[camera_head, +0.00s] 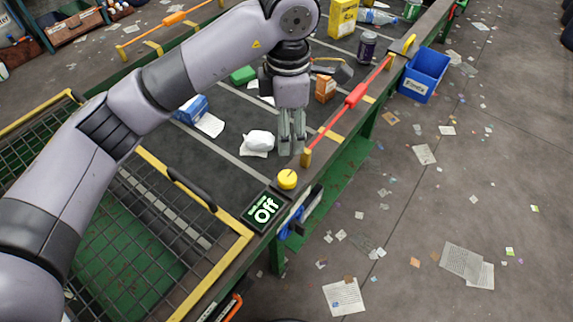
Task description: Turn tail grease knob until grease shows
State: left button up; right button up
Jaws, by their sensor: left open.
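A round yellow knob (288,179) sits on the near end of the belt frame's right rail. My right gripper is not in view.
A red pull cord (355,96) runs along the right rail from a yellow post (306,158). A white crumpled item (258,140) and boxes lie on the belt (235,112). A mesh guard (150,225) covers the near left. A blue bin (426,72) stands right on the littered floor.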

aim_at(287, 177)
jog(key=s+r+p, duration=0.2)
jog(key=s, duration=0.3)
pick_arm(q)
notch_tip(287, 177, down, 12)
jog(key=shift+f+p, duration=0.2)
jog(key=shift+p, duration=0.85)
notch_tip(287, 177, down, 3)
jog(key=shift+w+r+p, duration=0.1)
jog(key=shift+p, duration=0.25)
jog(key=shift+f, duration=0.2)
jog(key=c, duration=1.1)
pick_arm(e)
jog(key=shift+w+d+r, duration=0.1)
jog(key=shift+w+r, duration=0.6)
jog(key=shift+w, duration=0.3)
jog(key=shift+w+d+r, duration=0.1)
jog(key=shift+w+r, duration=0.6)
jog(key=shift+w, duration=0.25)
